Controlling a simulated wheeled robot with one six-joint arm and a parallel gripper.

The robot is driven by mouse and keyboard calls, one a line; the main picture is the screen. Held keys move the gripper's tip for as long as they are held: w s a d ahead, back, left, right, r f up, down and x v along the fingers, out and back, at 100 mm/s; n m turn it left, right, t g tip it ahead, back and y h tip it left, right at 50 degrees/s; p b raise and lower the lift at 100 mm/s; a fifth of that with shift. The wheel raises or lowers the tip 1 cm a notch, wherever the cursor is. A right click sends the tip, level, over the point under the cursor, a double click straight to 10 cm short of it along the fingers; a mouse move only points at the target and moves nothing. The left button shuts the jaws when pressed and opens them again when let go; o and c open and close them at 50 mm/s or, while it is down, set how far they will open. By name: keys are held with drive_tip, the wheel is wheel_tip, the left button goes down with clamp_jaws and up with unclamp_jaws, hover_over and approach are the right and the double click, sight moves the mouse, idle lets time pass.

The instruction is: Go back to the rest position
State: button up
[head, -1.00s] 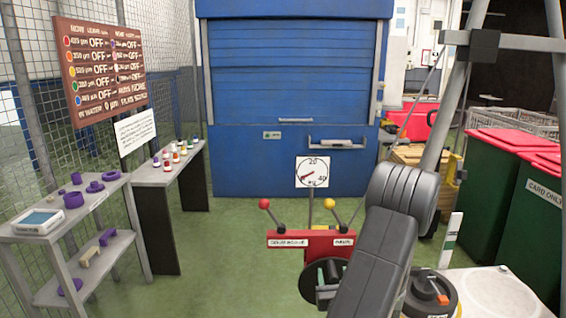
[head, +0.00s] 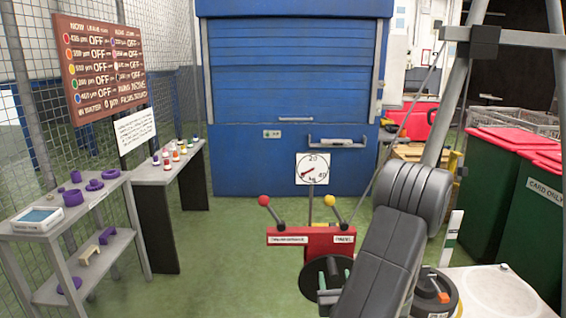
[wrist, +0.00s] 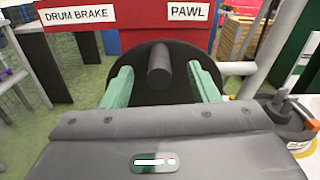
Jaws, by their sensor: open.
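My gripper (wrist: 161,85) is open in the wrist view, its two pale green fingers spread apart. A dark round disc with a stubby peg (wrist: 159,62) shows beyond and between the fingers, and I see no contact with it. In the head view my gripper (head: 338,276) is partly hidden behind my dark grey arm, in front of the same black disc (head: 318,264). The disc is on a red box (head: 310,239) labelled for a drum brake and a pawl. A red-knobbed lever (head: 264,201) and a yellow-knobbed lever (head: 330,201) rise from the box.
A dial gauge (head: 313,168) stands behind the red box. Shelves with purple parts (head: 90,215) and a bench with small bottles (head: 165,172) are at left. Green bins (head: 492,185) and a white turntable plate (head: 505,292) are at right. Green floor is clear at centre left.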

drive_tip(key=w, duration=0.3)
drive_tip(key=shift+a+f, duration=0.1)
drive_tip(key=shift+a, duration=0.05)
drive_tip(key=shift+s+a+f+n, duration=0.1)
drive_tip(key=shift+a+n, duration=0.7)
drive_tip(key=shift+n, duration=0.4)
